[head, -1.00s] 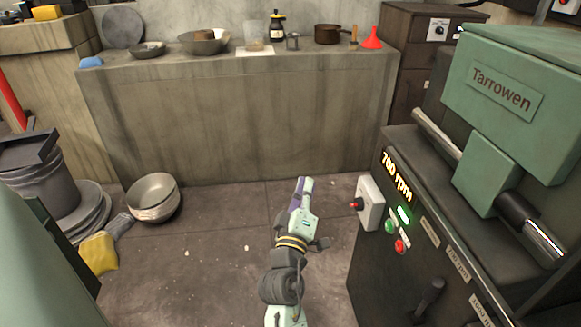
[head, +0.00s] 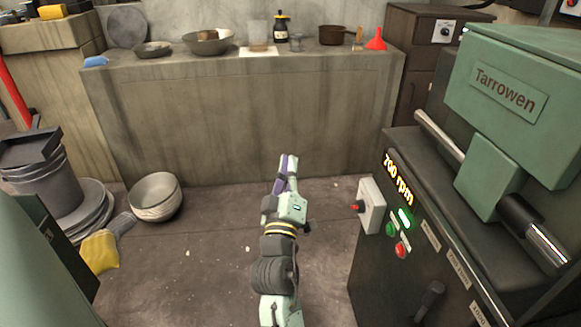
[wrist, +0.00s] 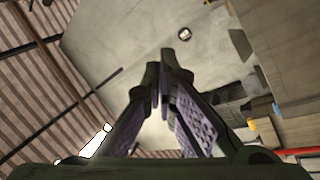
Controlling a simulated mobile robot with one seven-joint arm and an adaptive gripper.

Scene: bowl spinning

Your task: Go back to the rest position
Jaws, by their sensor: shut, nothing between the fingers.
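My gripper (head: 288,160) is shut and empty in the head view. It is raised in front of the concrete counter, pointing up and away from me, to the left of the green machine (head: 505,88). In the wrist view my gripper (wrist: 167,62) has its fingertips together, with purple pads on the inner faces. Behind the fingers the wrist view shows a grey wall and a slatted ceiling, turned on their side.
The machine's panel reads 700 rpm, with a red-button box (head: 369,205) on its side. The counter (head: 240,115) carries bowls, a pot and a red funnel (head: 376,40). Stacked bowls (head: 155,197) and a bucket (head: 45,185) stand on the floor at left. The floor around my arm is clear.

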